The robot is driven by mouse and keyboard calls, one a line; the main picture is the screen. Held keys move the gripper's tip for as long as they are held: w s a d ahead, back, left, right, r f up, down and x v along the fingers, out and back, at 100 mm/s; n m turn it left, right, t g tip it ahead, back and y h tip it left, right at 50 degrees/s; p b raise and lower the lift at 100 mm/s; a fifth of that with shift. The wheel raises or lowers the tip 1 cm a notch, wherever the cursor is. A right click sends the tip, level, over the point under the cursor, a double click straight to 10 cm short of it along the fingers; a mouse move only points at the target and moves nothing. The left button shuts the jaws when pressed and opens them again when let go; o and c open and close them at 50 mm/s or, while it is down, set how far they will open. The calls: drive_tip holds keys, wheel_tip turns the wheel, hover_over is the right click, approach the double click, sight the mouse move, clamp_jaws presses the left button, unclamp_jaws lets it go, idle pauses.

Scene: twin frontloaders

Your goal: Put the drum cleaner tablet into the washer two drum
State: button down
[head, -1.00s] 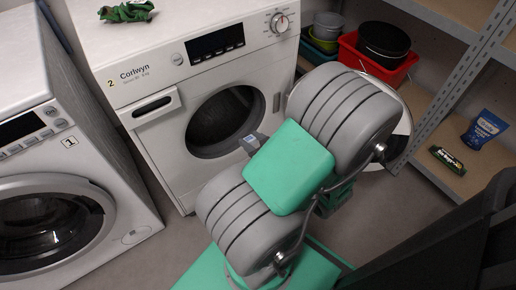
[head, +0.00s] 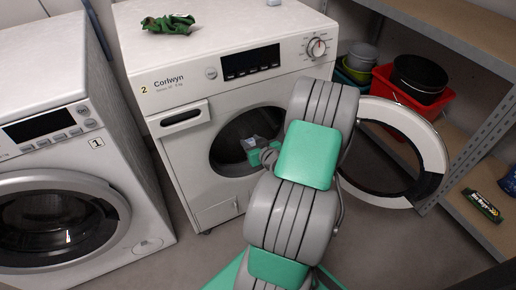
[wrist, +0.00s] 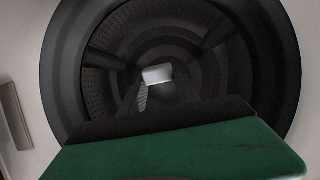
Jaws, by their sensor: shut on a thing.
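Washer two (head: 185,160), a white front-loader marked 2, stands with its round door (head: 432,150) swung open to the right. Its dark drum (head: 228,150) is uncovered and fills much of the wrist view (wrist: 245,70). My gripper (head: 252,143) is at the drum mouth, pointing in; its fingers are small and partly blurred. It is shut on a small pale block, which I take as the drum cleaner tablet (wrist: 157,74); the block shows in line with the middle of the drum. The green part of my gripper hides the lower drum rim in the wrist view.
Washer one (head: 150,215) stands at the left with its door shut. A green cloth (head: 168,24) and a pale item (head: 273,2) lie on washer two.

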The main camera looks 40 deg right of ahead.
drive_tip(key=b+x, duration=0.6)
drive_tip(key=x, duration=0.8)
drive_tip(key=shift+w+d, duration=0.15)
drive_tip(key=shift+w, duration=0.05)
drive_tip(key=shift+f+b, duration=0.8)
drive_tip(key=shift+f, duration=2.7)
drive_tip(key=c, duration=0.8)
unclamp_jaws()
drive_tip(key=p+v, duration=0.3)
drive_tip(key=v, duration=0.4)
drive_tip(key=shift+s, duration=0.4)
